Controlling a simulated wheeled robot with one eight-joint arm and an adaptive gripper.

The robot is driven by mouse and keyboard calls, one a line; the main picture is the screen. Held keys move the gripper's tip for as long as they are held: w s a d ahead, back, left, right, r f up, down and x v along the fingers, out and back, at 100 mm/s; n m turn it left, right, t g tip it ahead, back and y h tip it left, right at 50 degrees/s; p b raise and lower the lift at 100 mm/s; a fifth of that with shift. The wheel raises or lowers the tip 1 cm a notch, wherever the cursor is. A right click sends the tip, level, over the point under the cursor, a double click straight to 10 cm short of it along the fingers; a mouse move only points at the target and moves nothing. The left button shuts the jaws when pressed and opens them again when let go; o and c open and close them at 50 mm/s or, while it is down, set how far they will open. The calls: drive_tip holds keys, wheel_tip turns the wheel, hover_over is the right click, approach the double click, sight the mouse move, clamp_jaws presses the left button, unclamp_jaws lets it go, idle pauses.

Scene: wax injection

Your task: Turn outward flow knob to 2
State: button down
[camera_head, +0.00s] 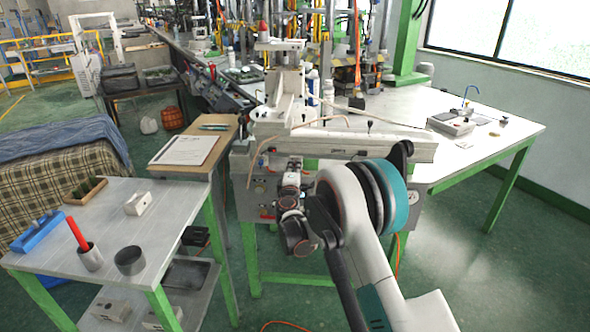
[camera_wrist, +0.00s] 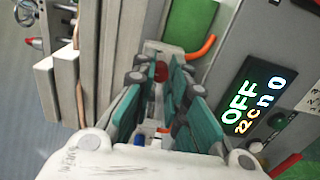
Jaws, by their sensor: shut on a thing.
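My gripper (camera_wrist: 160,76) reaches forward in the wrist view, its two teal-padded fingers close together near the machine. A small dark red part (camera_wrist: 160,71) shows between the fingertips, and the fingers are shut on it. The fingers cover most of it, so I cannot tell its setting or whether it is the outward flow knob. In the head view my gripper (camera_head: 291,187) is at the front of the wax injection machine (camera_head: 262,213), and my arm hides much of that front.
Right of the fingers in the wrist view are a lit display (camera_wrist: 258,96) with OFF and digits, a dark round control (camera_wrist: 277,119) and an orange tube (camera_wrist: 201,48). In the head view, a small table (camera_head: 172,200) with a red-handled tool (camera_head: 77,233) and cups stands left.

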drive_tip(key=n, duration=0.4)
drive_tip(key=shift+n, duration=0.4)
drive_tip(key=shift+f, duration=0.1)
drive_tip(key=c, duration=1.5)
unclamp_jaws()
drive_tip(key=shift+c, duration=0.2)
drive_tip(key=s, duration=1.2)
drive_tip(key=shift+a, duration=0.15)
